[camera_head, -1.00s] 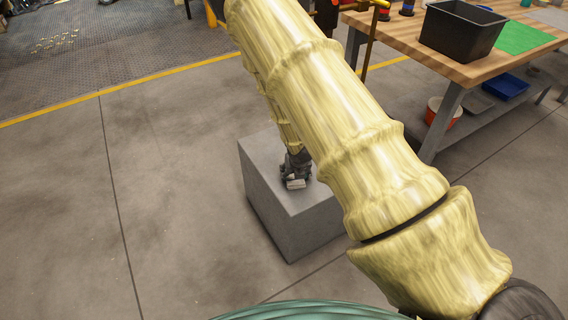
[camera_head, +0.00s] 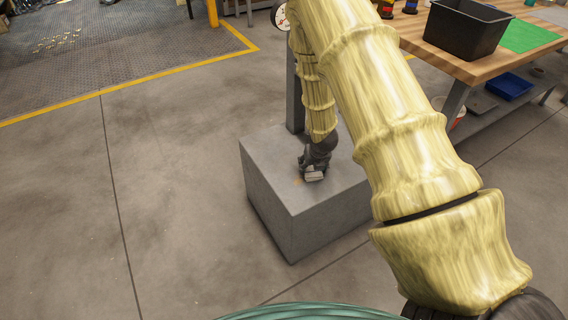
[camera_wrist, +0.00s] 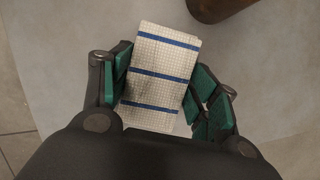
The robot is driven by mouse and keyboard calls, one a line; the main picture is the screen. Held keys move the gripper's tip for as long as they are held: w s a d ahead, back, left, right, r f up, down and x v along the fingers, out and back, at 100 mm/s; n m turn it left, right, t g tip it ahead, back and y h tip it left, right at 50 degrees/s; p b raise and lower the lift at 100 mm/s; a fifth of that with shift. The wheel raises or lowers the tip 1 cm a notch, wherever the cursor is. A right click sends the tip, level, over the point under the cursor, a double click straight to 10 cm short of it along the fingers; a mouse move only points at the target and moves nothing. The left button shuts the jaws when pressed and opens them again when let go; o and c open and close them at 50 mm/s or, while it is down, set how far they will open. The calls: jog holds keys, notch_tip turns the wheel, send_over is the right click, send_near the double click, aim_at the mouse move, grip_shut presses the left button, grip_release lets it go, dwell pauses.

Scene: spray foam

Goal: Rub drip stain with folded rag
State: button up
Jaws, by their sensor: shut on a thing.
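My gripper (camera_head: 316,164) is low over the top of the grey block (camera_head: 262,158). In the wrist view my gripper (camera_wrist: 160,88) is shut on the folded rag (camera_wrist: 160,62), a white checked cloth with blue stripes, held between the green finger pads. In the head view the rag (camera_head: 314,176) is a small pale patch under the fingers, at or near the block's top; contact is unclear. A small yellowish mark (camera_head: 297,181), possibly the drip stain, shows on the block just left of the rag.
A brown round thing (camera_wrist: 212,8) is at the wrist view's top edge. A wooden workbench (camera_head: 480,68) with a black bin (camera_head: 466,30) is at right.

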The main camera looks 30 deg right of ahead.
aim_at(284, 181)
jog(key=shift+a, duration=1.15)
jog(key=shift+s+a+p, duration=0.15)
jog(key=shift+a, duration=1.4)
jog(key=shift+s+a+p, duration=0.2)
jog(key=shift+a, duration=1.4)
jog(key=shift+s+a+p, duration=0.15)
jog(key=shift+a, duration=1.4)
notch_tip(284, 181, up, 3)
jog(key=shift+w+f+p, duration=0.1)
jog(key=shift+p, duration=0.7)
jog(key=shift+a+r+p, duration=0.1)
jog(key=shift+r+p, duration=2.25)
jog(key=shift+r, duration=0.35)
